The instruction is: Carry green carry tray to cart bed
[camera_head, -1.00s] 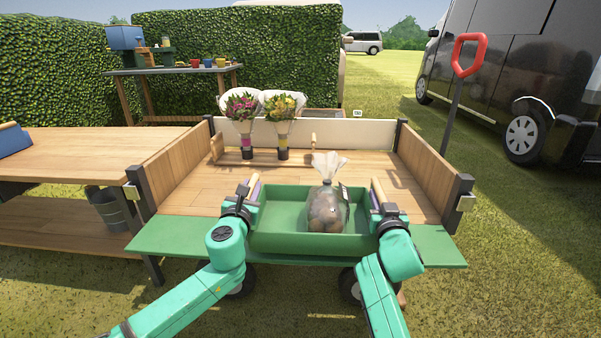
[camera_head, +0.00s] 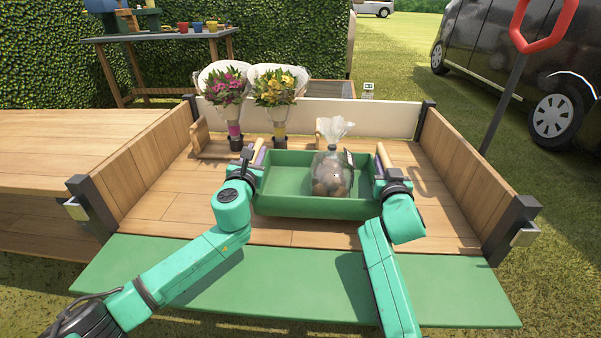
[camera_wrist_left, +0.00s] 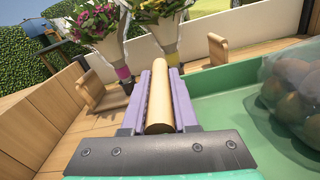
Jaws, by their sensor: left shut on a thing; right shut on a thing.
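The green carry tray (camera_head: 300,206) is over the wooden floor of the cart bed (camera_head: 165,205), inside the side walls. I cannot tell whether it touches the floor. A clear bag of brown round produce (camera_head: 330,178) sits in the tray's right part. My left gripper (camera_head: 257,158) is shut on the tray's left wooden handle, which also shows in the left wrist view (camera_wrist_left: 158,100) between the purple fingers. My right gripper (camera_head: 382,163) is shut on the tray's right handle; its fingertips are partly hidden.
Two wrapped bouquets (camera_head: 226,90) (camera_head: 275,92) stand in a wooden rack (camera_head: 205,140) behind the tray's left side. The green tailgate (camera_head: 290,282) lies open in front. Wooden side walls (camera_head: 465,177) flank the bed. A wooden table (camera_head: 60,150) stands at left.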

